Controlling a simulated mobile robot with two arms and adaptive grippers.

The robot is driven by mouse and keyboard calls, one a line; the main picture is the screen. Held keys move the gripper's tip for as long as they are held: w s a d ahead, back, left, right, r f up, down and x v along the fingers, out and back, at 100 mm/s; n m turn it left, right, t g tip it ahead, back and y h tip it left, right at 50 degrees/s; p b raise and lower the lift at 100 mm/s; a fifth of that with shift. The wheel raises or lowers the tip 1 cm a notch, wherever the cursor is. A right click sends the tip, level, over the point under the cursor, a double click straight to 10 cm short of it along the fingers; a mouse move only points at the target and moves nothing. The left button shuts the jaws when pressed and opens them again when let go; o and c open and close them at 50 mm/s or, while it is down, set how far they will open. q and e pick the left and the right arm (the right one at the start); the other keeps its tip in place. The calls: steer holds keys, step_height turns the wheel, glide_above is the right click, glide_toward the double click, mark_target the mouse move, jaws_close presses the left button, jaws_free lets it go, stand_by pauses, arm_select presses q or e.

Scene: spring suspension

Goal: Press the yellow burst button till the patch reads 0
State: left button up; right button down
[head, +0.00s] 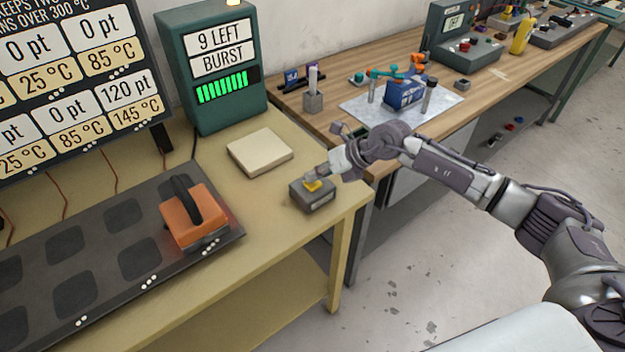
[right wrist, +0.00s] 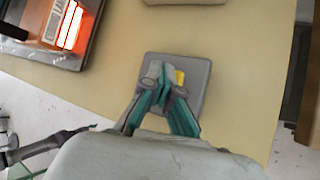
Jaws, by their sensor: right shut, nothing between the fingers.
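The yellow burst button (head: 312,184) sits on a small grey box (head: 316,199) near the right end of the yellowish bench. It also shows in the right wrist view (right wrist: 180,77), partly hidden by my fingers. My right gripper (head: 325,172) is shut and empty, its tips at the button; I cannot tell whether they touch it. The orange block (head: 194,217) with a black handle rests on a dark patch of the dark plate (head: 230,238). The board (head: 85,50) shows 0 pt on several labels and 120 pt at 145 °C. My left gripper is not in view.
A green display unit (head: 212,70) reads "9 LEFT BURST" above a green bar. A pale square pad (head: 260,152) lies behind the button box. A wooden bench (head: 320,120) with tools adjoins at the right. The bench around the box is clear.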

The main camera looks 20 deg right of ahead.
steer(key=shift+r+p, duration=0.7)
steer(key=shift+r, duration=0.2)
step_height(320, 180, up, 5)
steer(key=p, duration=0.3)
steer(key=shift+p, duration=0.35)
stand_by(0.4)
